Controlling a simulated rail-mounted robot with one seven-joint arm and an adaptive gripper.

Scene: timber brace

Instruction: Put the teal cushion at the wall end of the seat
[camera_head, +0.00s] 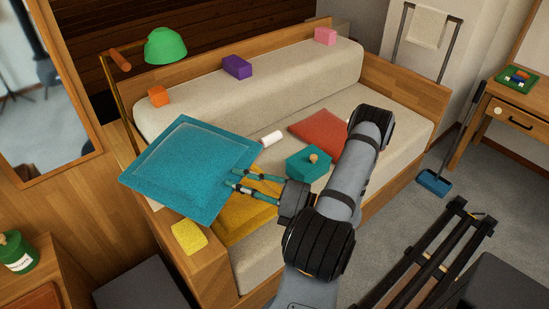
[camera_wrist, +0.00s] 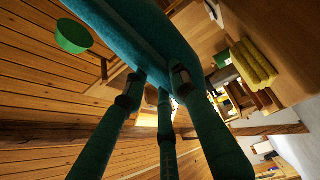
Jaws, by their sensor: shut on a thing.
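The teal cushion (camera_head: 185,165) is in my gripper (camera_head: 236,180), held near its right edge in the head view. It is raised and slightly tilted over the left end of the sofa, partly over the wooden armrest. In the wrist view the fingers (camera_wrist: 155,82) close on the cushion's edge (camera_wrist: 150,30). The pale sofa seat (camera_head: 335,108) runs from the left armrest to the right armrest. A mustard cushion (camera_head: 245,217) lies on the seat's left end, partly hidden by my gripper and the teal cushion. A red cushion (camera_head: 320,133) lies farther right.
A teal box with a knob (camera_head: 308,166) and a white roll (camera_head: 271,137) sit on the seat. A yellow cloth (camera_head: 188,237) lies on the left armrest. A green lamp (camera_head: 165,46) stands behind. Orange (camera_head: 159,96), purple (camera_head: 237,67) and pink (camera_head: 325,36) blocks line the backrest.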

